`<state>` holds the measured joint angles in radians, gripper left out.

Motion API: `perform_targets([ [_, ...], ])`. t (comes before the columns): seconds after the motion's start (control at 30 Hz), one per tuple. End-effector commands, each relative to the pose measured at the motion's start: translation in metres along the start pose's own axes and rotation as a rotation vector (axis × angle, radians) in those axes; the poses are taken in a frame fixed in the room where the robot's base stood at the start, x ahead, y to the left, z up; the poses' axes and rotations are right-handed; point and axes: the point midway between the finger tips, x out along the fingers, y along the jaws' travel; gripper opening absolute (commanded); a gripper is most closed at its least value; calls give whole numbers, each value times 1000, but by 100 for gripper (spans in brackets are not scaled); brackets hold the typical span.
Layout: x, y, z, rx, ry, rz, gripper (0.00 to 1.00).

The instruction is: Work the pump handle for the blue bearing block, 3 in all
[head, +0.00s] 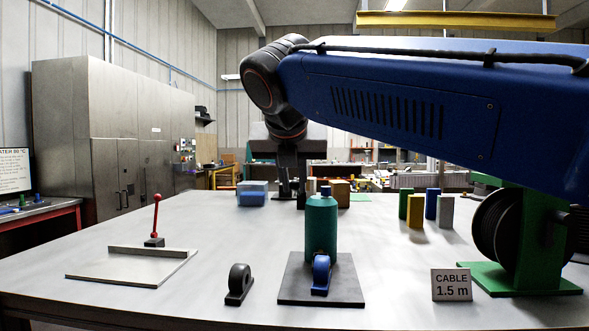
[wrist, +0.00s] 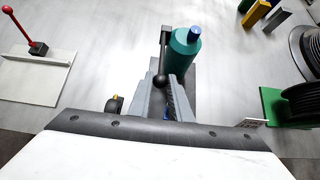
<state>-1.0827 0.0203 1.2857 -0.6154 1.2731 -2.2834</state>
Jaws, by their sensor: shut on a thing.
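A teal pump bottle (head: 321,228) with a blue cap stands on a dark plate (head: 290,291); the bottle also shows in the wrist view (wrist: 185,52). The blue bearing block (head: 320,275) is on the plate in front of the bottle. In the wrist view it is mostly hidden by my fingers. The black pump handle (wrist: 163,45) runs beside the bottle and ends in a round black knob (wrist: 159,80). My gripper (wrist: 161,79) is shut on the handle near its knob. In the head view my gripper is partly behind the bottle, and its grip is unclear there.
A black bearing block (head: 239,284) stands left of the plate. A cable reel (head: 505,235) and a "CABLE 1.5 m" sign (head: 451,285) are at right. Coloured blocks (head: 416,210) stand behind.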

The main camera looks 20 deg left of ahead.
Motion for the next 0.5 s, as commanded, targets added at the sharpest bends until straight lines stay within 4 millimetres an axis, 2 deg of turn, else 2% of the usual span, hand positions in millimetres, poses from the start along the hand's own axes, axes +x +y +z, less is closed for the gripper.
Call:
perform_targets([
  [0.17,4,0,-12,-1,1,0,4],
  [0.5,4,0,-14,0,1,1,3],
])
